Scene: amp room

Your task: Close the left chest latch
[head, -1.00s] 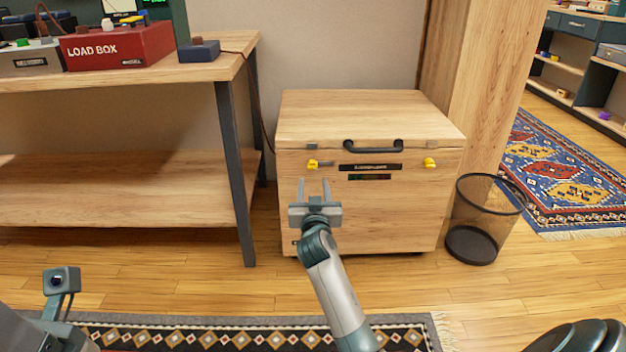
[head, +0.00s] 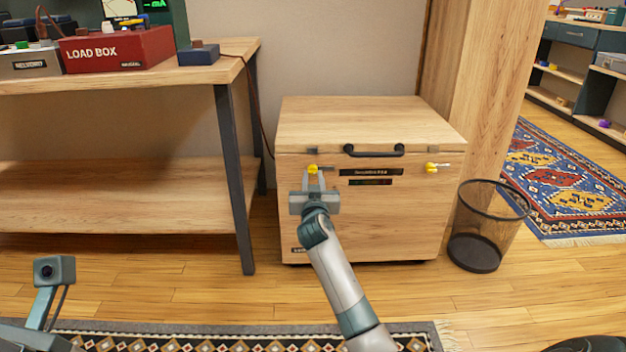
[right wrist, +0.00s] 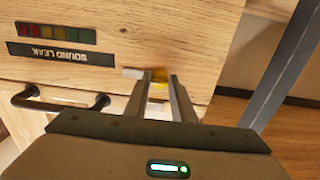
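The wooden chest (head: 370,220) stands against the wall with its lid down. The left latch (head: 313,169) is a yellow knob on the upper left of its front, with a small silver bar pointing right. My right gripper (head: 313,175) is at this latch, one finger on each side of the knob. In the right wrist view the yellow knob (right wrist: 158,76) shows between the fingertips (right wrist: 159,85); whether they touch it is not clear. The right latch (head: 431,168) is another yellow knob. My left gripper's fingers are out of view.
A black handle (head: 374,153) sticks out from the chest front near the lid. A wooden bench (head: 120,78) with a red load box (head: 117,48) stands to the left. A mesh bin (head: 488,225) is right of the chest.

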